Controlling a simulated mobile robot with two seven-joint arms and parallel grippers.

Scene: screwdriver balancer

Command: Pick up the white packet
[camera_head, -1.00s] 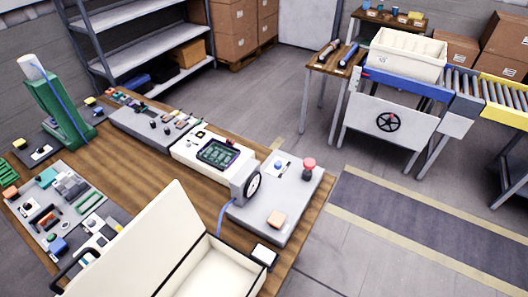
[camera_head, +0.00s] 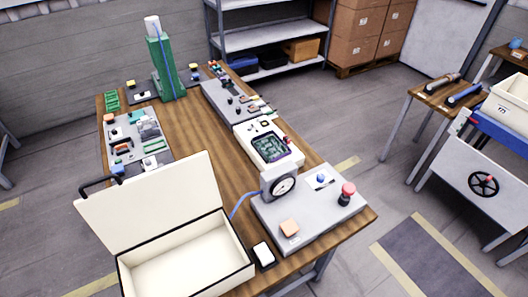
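A small white block-like item with a black edge (camera_head: 263,254) lies on the wooden workbench (camera_head: 205,165), between the open case and the grey panel. It may be the white packet, but I cannot tell for sure. A flat white piece (camera_head: 318,181) also lies on the grey panel (camera_head: 335,212), under a blue knob. Neither of my grippers shows in the head view.
An open cream case (camera_head: 190,262) stands at the bench's front, its lid raised on the left. A gauge (camera_head: 281,187), a red button (camera_head: 347,192) and a green column (camera_head: 165,68) stand on the bench. Floor is clear between the bench and the right-hand side table (camera_head: 432,110).

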